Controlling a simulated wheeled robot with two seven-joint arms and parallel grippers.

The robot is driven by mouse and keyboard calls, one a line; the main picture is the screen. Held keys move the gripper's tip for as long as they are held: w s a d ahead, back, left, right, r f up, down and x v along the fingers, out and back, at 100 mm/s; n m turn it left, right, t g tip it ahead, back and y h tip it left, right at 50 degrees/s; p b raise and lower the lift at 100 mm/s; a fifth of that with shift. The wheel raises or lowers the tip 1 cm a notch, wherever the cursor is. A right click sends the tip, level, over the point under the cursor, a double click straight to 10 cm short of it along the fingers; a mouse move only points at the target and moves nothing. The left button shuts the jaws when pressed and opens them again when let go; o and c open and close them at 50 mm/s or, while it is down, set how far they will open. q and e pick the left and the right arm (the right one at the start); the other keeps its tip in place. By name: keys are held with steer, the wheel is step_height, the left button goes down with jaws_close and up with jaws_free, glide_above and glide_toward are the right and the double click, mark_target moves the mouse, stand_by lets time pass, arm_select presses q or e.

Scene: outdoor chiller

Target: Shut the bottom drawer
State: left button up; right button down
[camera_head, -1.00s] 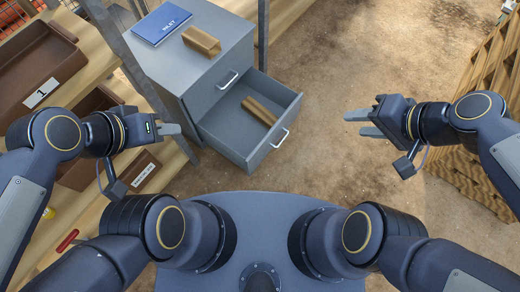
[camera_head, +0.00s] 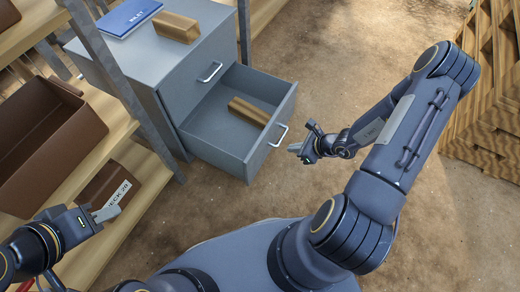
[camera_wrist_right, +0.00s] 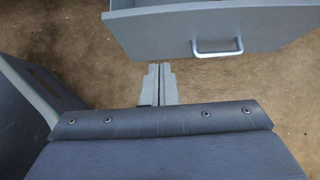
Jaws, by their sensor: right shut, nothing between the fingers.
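The grey bottom drawer (camera_head: 262,150) of the cabinet is pulled well out, with a brown block (camera_head: 249,111) lying inside. Its light bar handle (camera_head: 279,134) is on the front panel. In the right wrist view the drawer front (camera_wrist_right: 150,32) and handle (camera_wrist_right: 217,48) are at the top. My right gripper (camera_head: 295,148) is shut and empty, just outside the drawer front near the handle, with a small gap visible in the wrist view (camera_wrist_right: 160,68). My left gripper (camera_head: 106,212) is at the lower left by the shelf, away from the drawer; its finger gap is unclear.
The cabinet's upper drawer (camera_head: 190,82) is closed. A blue book (camera_head: 129,17) and a brown block (camera_head: 176,27) lie on top. Shelves with brown bins (camera_head: 45,140) stand at left, beside a metal post. Wooden slatted stacks (camera_head: 490,110) stand at right. Bare ground lies between.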

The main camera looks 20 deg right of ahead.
mark_target(260, 145)
steer(key=b+x, duration=0.1)
steer(key=x, duration=0.3)
steer(key=w+r+b+x, duration=0.1)
steer(key=b+x, duration=0.1)
steer(key=x, duration=0.1)
steer(key=a+r+b+x, duration=0.1)
steer(key=b+x, duration=0.1)
steer(key=x, duration=0.2)
steer(key=shift+w+a+f, duration=0.3)
steer(key=shift+w, duration=0.15)
steer(key=shift+w+a, duration=0.15)
steer(key=shift+r, duration=0.1)
